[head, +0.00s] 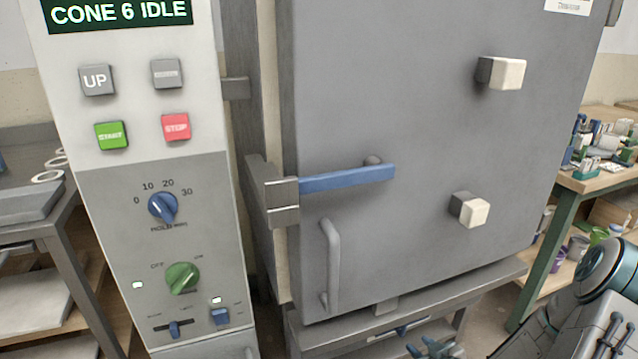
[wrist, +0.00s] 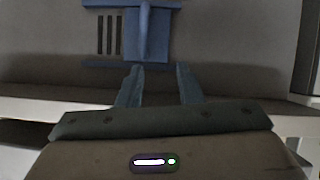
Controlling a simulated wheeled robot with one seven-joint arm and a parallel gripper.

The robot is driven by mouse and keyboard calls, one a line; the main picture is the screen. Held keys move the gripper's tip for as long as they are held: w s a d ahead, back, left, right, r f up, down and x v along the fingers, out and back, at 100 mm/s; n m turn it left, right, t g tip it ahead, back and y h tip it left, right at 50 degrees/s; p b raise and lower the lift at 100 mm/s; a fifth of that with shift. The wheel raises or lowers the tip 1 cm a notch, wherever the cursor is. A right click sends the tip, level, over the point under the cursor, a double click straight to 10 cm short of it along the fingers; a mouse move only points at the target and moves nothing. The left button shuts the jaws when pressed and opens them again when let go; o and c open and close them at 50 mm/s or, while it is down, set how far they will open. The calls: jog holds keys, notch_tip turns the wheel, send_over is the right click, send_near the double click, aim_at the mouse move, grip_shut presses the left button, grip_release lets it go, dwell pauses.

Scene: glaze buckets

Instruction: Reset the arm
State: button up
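My arm (head: 600,290) shows at the lower right of the head view, bent and in front of the kiln's right side. In the wrist view my gripper (wrist: 158,84) has its two blue-grey fingers apart with nothing between them. Ahead of the fingertips is a blue fitting (wrist: 145,35) with an upright bar, beside dark slots on a grey face. I cannot tell whether the fingertips touch it.
A grey kiln door (head: 430,130) with a blue latch bar (head: 347,179) and grey handle (head: 331,265) fills the middle, shut. A control panel (head: 150,230) stands left of it. A cluttered bench (head: 600,180) is at right, a shelf rack (head: 35,250) at left.

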jog(key=s+a+r+m+g+h+p, duration=0.1)
jog(key=s+r+g+h+p, duration=0.15)
jog(key=r+p, duration=0.85)
jog(key=s+a+r+m+g+h+p, duration=0.1)
jog(key=s+r+g+h+p, duration=0.2)
jog(key=r, duration=1.6)
jog(key=s+a+r+m+g+y+p, duration=0.1)
jog(key=s+a+r+g+p, duration=0.1)
jog(key=s+a+r+p, duration=0.2)
jog(key=s+a+r+m+g+y+p, duration=0.1)
jog(key=s+a+r+p, duration=0.3)
jog(key=s+r, duration=0.6)
notch_tip(320, 180, up, 6)
jog(key=shift+a+f+m+g, duration=0.25)
jog(key=shift+a+m+g, duration=0.1)
jog(key=shift+a+m, duration=0.25)
jog(key=shift+a, duration=0.1)
